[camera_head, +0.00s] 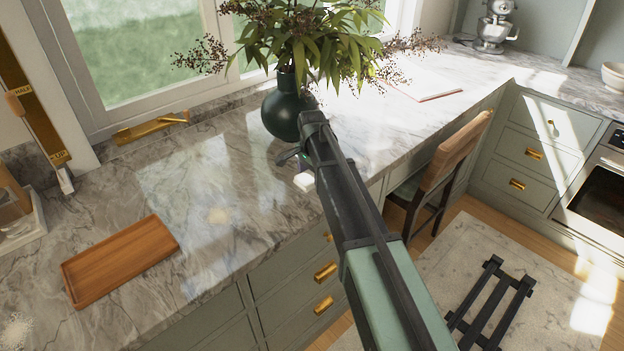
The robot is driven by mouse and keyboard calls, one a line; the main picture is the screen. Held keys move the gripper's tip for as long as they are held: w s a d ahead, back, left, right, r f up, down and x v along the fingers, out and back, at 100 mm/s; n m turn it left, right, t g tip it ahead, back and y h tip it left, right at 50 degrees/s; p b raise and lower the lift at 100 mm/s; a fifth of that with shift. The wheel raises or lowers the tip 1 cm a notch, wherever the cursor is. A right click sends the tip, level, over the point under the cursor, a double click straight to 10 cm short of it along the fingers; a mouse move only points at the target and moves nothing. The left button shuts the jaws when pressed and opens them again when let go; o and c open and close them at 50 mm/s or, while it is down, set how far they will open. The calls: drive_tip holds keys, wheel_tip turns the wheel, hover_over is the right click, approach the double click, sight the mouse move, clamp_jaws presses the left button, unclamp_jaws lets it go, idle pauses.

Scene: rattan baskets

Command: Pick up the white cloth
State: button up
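A small white piece (304,181) shows on the marble counter, just below the end of my arm. It looks like the white cloth, but it is small and partly hidden by the arm. My gripper (297,164) is over the counter, close beside the white piece and in front of the dark green vase. One dark finger points left. The other finger is hard to make out, so I cannot see whether the gripper is open or shut, or whether it touches the white piece.
The dark green vase (283,108) with leafy branches stands right behind my gripper. A wooden tray (118,262) lies on the counter at the left. An open book or paper (432,83) lies at the back right. A wooden chair (452,152) stands by the counter. Marble between tray and gripper is clear.

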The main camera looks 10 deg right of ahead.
sight(312, 175)
drive_tip(key=shift+c, duration=1)
drive_tip(key=shift+r, duration=0.1)
wheel_tip(312, 175, up, 20)
drive_tip(key=p, duration=2)
